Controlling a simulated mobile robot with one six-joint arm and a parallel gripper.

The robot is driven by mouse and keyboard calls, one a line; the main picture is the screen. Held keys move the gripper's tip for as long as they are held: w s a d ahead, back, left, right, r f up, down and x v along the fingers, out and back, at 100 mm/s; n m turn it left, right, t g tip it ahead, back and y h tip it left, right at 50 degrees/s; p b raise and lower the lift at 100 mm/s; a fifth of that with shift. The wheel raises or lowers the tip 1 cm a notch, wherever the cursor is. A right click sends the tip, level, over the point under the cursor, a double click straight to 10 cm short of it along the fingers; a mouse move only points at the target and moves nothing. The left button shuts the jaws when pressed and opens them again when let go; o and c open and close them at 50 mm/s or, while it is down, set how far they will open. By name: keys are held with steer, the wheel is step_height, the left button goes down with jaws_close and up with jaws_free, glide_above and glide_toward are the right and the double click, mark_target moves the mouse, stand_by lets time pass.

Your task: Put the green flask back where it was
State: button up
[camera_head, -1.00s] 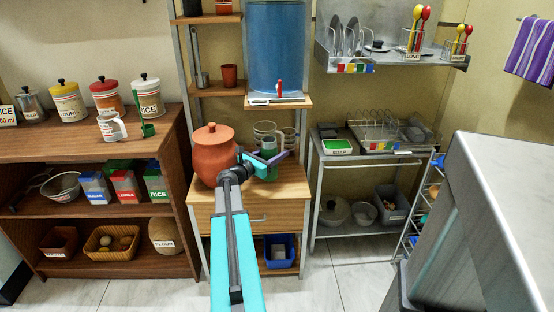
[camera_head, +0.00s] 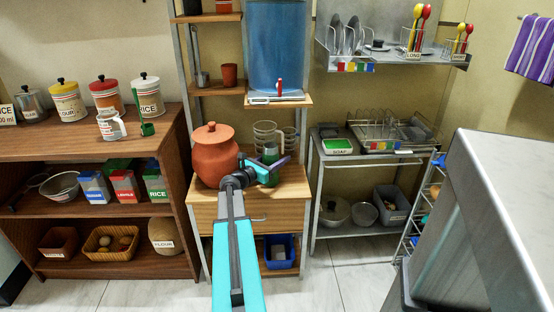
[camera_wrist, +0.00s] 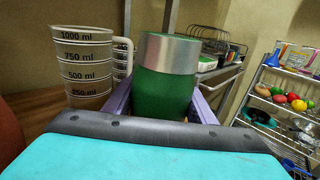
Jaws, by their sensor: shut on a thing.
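The green flask (camera_head: 270,153) has a silver top and is upright above or on the wooden cabinet top (camera_head: 292,186); I cannot tell whether its base touches. My gripper (camera_head: 268,168) is around it from the near side. In the wrist view the flask (camera_wrist: 165,92) stands between the purple fingers of my gripper (camera_wrist: 163,98), which are shut on its green body. Its lower part is hidden behind my gripper.
A brown clay pot (camera_head: 214,157) stands close on the left. A clear measuring jug (camera_head: 263,131) is behind the flask and shows left of it in the wrist view (camera_wrist: 82,65). A blue water purifier tank (camera_head: 276,48) with a red tap hangs above.

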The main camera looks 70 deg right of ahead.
stand_by(0.3)
steer(key=o, duration=1.6)
steer(key=shift+f, duration=0.1)
steer(key=shift+a, duration=0.1)
steer(key=p+v, duration=0.1)
steer(key=v, duration=1)
steer(key=shift+w+a, duration=0.15)
steer(key=shift+a, duration=0.25)
